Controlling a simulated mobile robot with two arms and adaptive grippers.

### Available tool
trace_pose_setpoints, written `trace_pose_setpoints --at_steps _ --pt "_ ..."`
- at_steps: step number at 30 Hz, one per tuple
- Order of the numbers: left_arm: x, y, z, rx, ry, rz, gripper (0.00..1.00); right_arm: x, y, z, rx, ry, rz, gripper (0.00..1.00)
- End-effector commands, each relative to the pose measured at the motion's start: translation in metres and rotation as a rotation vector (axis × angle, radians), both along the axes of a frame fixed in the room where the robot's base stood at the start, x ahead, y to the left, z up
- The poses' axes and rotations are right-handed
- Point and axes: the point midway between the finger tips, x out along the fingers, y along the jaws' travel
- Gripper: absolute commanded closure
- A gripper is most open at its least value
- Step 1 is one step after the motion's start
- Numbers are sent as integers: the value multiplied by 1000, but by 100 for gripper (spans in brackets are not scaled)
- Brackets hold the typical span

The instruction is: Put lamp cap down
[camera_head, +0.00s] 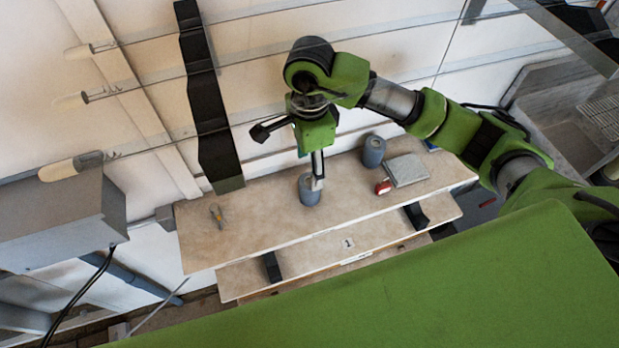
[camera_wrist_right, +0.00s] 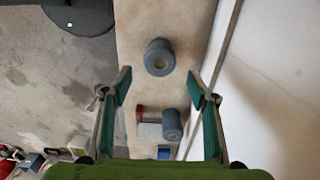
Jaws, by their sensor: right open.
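A grey-blue lamp cap (camera_head: 308,193) stands on the beige wooden shelf, directly below my right gripper (camera_head: 317,182). I cannot tell whether a finger touches the cap. A second grey-blue cap (camera_head: 373,151) stands farther right on the shelf; it also shows in the wrist view (camera_wrist_right: 172,125). My left gripper is not in view.
The shelf (camera_head: 260,222) also holds a grey box (camera_head: 407,169), a small red item (camera_head: 383,187) and a small yellowish tool (camera_head: 217,215). A wall stands behind it. Glass tubes with white ends (camera_head: 70,165) cross at the left, above a grey cabinet (camera_head: 60,225).

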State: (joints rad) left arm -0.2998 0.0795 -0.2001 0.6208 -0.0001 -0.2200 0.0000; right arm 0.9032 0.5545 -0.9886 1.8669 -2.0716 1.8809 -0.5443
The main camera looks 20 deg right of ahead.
Motion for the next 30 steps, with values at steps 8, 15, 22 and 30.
trace_pose_setpoints --at_steps 8,15,22,30 --pt "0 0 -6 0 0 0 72 0 0 30 0 0 0 46" --pt "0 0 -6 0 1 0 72 0 0 32 0 1 -1 46" --pt "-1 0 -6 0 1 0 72 0 0 32 0 1 0 46" --pt "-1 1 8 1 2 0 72 -20 13 14 103 173 -127 46"
